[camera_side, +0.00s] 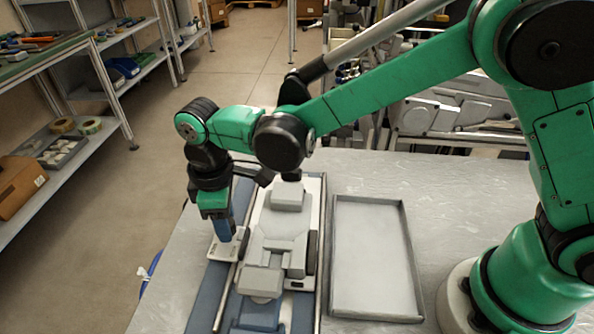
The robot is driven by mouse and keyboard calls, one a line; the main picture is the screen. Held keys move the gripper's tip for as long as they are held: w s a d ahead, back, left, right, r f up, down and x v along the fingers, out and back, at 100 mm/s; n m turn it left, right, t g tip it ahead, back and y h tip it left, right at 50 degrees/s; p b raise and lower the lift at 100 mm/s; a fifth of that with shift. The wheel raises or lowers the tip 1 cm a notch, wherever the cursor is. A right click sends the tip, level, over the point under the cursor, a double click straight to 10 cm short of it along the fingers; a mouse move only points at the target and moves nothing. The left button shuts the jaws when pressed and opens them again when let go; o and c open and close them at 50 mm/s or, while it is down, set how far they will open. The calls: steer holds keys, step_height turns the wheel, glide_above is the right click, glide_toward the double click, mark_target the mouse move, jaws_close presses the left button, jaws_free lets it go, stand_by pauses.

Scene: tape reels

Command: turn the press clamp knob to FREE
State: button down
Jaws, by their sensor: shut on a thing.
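My gripper (223,232) points down at the left of the grey press (282,235), over a small pale plate (226,250) with dark marks too small to read. It is shut on the press clamp knob, which sits at that plate. The knob is mostly hidden by the fingers, and I cannot tell which way it points. The press stands upright on the blue-grey mat at the table's left side.
An empty grey tray (335,262) lies right of the press, with bare table (385,172) behind it. A metal rail runs along the press's left side. Shelves (85,160) with boxes and reels stand across the floor at left.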

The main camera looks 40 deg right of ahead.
stand_by(0.3)
steer(key=shift+c, duration=2.1)
jaws_free()
steer(key=shift+r, duration=0.1)
steer(key=shift+r, duration=2.7)
